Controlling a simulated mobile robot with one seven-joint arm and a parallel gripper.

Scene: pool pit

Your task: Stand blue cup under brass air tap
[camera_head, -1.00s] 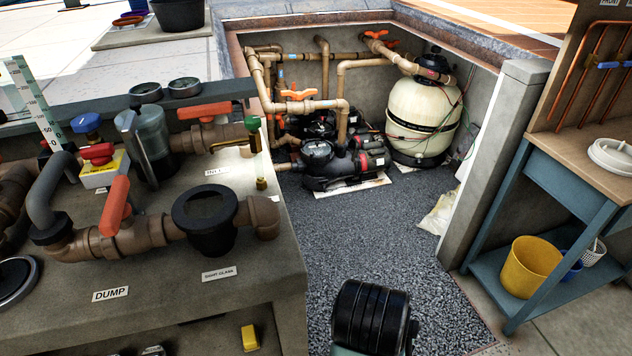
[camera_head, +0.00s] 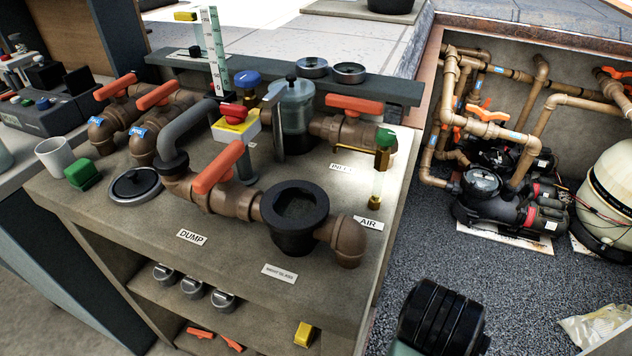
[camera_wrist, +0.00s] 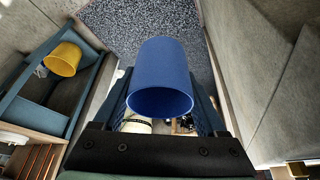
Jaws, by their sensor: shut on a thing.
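The blue cup (camera_wrist: 160,72) is held between the two fingers of my gripper (camera_wrist: 160,108) in the wrist view, its open rim toward the camera. My gripper is shut on it. The head view does not show the cup or the fingers; only part of my arm shows at the bottom. The brass air tap (camera_head: 382,158), with a green top, stands at the right edge of the bench (camera_head: 130,235) beside the AIR label. The cup and the tap do not show in the same view.
The black sight glass (camera_head: 296,235) and brown pipes stand left of the tap. A white cup (camera_head: 54,157) and green block (camera_head: 82,173) are at the bench's left. Pump (camera_head: 500,205) and gravel floor lie to the right. A yellow bucket (camera_wrist: 63,59) is on a shelf in the wrist view.

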